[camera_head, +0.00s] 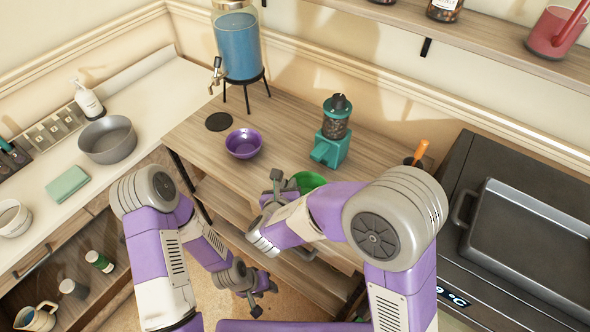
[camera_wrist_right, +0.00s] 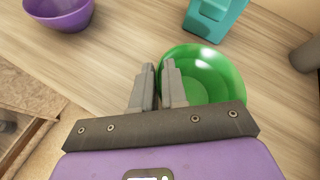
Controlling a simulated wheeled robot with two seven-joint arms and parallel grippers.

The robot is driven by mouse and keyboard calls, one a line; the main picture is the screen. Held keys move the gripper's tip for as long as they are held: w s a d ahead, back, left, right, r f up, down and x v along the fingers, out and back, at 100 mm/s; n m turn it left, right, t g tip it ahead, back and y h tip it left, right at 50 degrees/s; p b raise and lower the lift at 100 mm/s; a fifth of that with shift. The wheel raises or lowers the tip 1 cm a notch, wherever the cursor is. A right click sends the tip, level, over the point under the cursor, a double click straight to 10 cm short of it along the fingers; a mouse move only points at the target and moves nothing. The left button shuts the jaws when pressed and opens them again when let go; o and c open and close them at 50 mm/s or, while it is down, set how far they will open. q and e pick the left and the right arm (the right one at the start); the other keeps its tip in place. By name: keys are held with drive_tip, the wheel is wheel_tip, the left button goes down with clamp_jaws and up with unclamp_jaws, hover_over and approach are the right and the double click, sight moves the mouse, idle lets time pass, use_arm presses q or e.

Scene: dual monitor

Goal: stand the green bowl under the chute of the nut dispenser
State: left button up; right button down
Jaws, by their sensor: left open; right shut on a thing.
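The green bowl (camera_head: 310,181) is in front of the nut dispenser, partly hidden by my right arm. It also shows in the right wrist view (camera_wrist_right: 210,72). My right gripper (camera_head: 276,184) is shut on the bowl's left rim, one finger inside and one outside; the fingers show in the wrist view (camera_wrist_right: 159,85). The bowl looks upright; I cannot tell whether it touches the table. The nut dispenser (camera_head: 332,145) has a teal body and dark nuts in its jar. Its teal base shows in the wrist view (camera_wrist_right: 213,20), beyond the bowl. My left gripper (camera_head: 264,290) is open and empty, low in front of the table.
A purple bowl (camera_head: 243,143) stands left of the dispenser, near a dark round coaster (camera_head: 219,121) and a blue drink dispenser (camera_head: 238,45). A cup with an orange-handled tool (camera_head: 420,152) is right of the dispenser. A dark stove with a pan (camera_head: 530,235) is farther right.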

drive_tip(key=w, duration=0.3)
drive_tip(key=shift+w+d, duration=0.1)
drive_tip(key=shift+d, duration=0.15)
drive_tip(key=w, duration=0.4)
drive_tip(key=shift+d+b, duration=0.3)
drive_tip(key=shift+d, duration=0.1)
drive_tip(key=shift+w+f+b, duration=0.15)
drive_tip(key=shift+f+b, duration=0.15)
drive_tip(key=shift+f, duration=0.5)
drive_tip(key=c, duration=1.1)
unclamp_jaws()
drive_tip(key=shift+c, duration=0.2)
drive_tip(key=shift+s+r, duration=0.1)
drive_tip(key=shift+s, duration=0.1)
